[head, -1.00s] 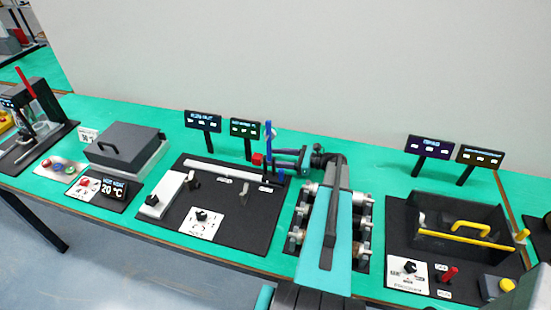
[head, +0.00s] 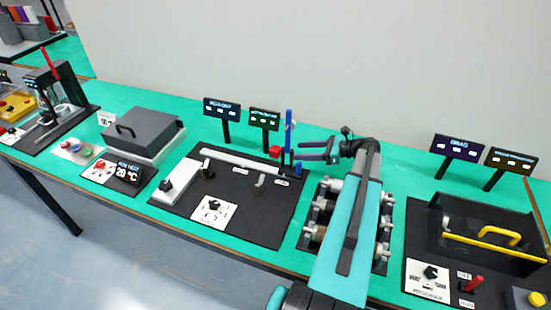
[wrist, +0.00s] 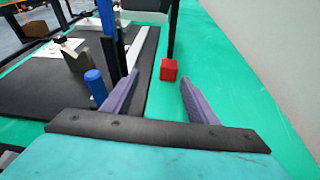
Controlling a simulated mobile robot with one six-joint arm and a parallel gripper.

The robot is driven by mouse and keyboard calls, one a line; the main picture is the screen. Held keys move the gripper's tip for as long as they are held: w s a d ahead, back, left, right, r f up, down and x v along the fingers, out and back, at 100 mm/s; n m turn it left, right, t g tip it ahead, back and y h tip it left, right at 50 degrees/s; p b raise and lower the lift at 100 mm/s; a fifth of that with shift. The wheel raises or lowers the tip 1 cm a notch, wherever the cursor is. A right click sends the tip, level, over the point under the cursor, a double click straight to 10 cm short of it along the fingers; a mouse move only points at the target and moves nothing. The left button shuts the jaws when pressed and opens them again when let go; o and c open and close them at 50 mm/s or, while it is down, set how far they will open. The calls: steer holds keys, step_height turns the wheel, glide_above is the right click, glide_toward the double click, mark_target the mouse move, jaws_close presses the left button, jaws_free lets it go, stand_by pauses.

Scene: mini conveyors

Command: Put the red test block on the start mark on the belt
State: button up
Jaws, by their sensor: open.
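The red block (head: 275,151) stands on the green table just behind the far edge of the dark conveyor panel, beside a blue post (head: 288,132). My gripper (head: 312,150) is open and empty, to the right of the block and apart from it. In the wrist view the block (wrist: 168,70) shows ahead, between the lines of the two spread purple fingers (wrist: 155,92). A long white strip (head: 240,161), seemingly the belt, runs along the panel; it also shows in the wrist view (wrist: 138,50). I cannot make out a start mark.
Two small display signs (head: 222,108) (head: 264,118) stand behind the panel. The blue post stands close to the fingers. A grey lidded box (head: 140,128) is further left, and a dark tray with a yellow handle (head: 480,237) is at the right.

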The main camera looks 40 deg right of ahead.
steer(key=shift+s+d+r+h+b, duration=0.3)
steer(key=shift+s+d+b, duration=0.1)
steer(key=shift+d+b, duration=0.35)
steer(key=shift+s+d+r+h+b, duration=0.25)
steer(key=shift+s+d+b, duration=0.1)
steer(key=shift+d+b, duration=0.4)
steer(key=shift+a, duration=0.1)
steer(key=p, duration=0.2)
glide_toward(278, 149)
steer(key=shift+x, duration=2.15)
steer(key=shift+d, duration=0.2)
steer(key=shift+w+a+f, duration=0.1)
steer(key=shift+w+a, duration=0.2)
steer(key=shift+w, duration=0.1)
steer(key=shift+p+x, duration=1.1)
steer(key=shift+x, duration=1.05)
